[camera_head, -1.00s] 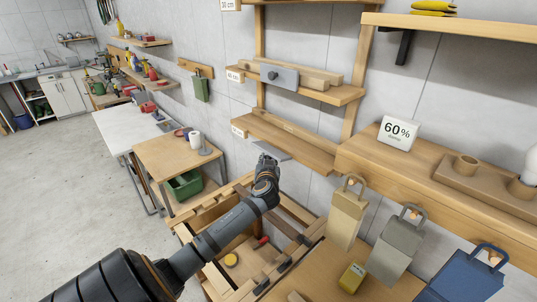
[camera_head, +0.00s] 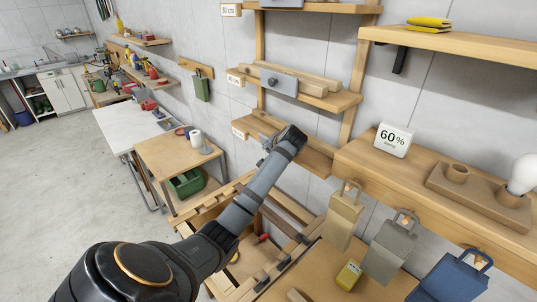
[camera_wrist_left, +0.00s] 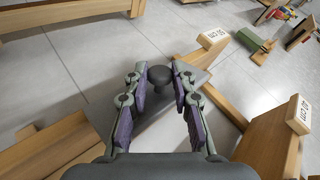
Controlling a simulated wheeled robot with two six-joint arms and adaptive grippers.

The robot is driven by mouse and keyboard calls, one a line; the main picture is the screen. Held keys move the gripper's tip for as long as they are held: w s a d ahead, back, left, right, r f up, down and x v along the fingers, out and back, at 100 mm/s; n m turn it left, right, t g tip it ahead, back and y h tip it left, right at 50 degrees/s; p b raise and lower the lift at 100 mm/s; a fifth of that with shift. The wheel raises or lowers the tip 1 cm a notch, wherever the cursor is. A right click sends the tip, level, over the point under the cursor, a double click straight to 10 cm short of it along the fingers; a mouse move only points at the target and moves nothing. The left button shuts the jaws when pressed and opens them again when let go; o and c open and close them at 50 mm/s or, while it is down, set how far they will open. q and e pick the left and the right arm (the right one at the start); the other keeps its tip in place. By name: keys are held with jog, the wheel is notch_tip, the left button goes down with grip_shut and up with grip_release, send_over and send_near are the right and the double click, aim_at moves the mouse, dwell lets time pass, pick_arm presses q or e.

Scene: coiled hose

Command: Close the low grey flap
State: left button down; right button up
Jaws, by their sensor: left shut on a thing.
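The low grey flap (camera_wrist_left: 152,128) shows in the left wrist view as a grey plate behind the fingers, with a dark round knob (camera_wrist_left: 158,77). My left gripper (camera_wrist_left: 160,84) has its two fingers on either side of this knob and is shut on it. In the head view my left gripper (camera_head: 268,140) is at the lowest wall shelf (camera_head: 318,160), by its left part. There my gripper and wrist hide most of the low flap, so its exact angle cannot be told. My right gripper is in neither view.
Another grey flap (camera_head: 280,84) with a knob stands upright at the middle shelf (camera_head: 335,101). A third grey flap (camera_head: 282,3) is cut off at the top. Several bags hang at right below a wide shelf (camera_head: 360,157). A wooden workbench frame (camera_head: 190,233) lies below my arm.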

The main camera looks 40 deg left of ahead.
pick_arm(q)
jog(key=shift+w+r+m+g, duration=0.35)
jog(key=shift+w+m+g, duration=0.05)
jog(key=shift+g, duration=0.35)
jog(key=shift+w+r+m+g, duration=0.35)
jog(key=shift+m+g, duration=0.05)
jog(key=shift+g, duration=0.35)
jog(key=c, duration=1.1)
grip_release()
jog(key=shift+d+f, duration=0.1)
jog(key=v, duration=1.2)
jog(key=shift+w, duration=0.1)
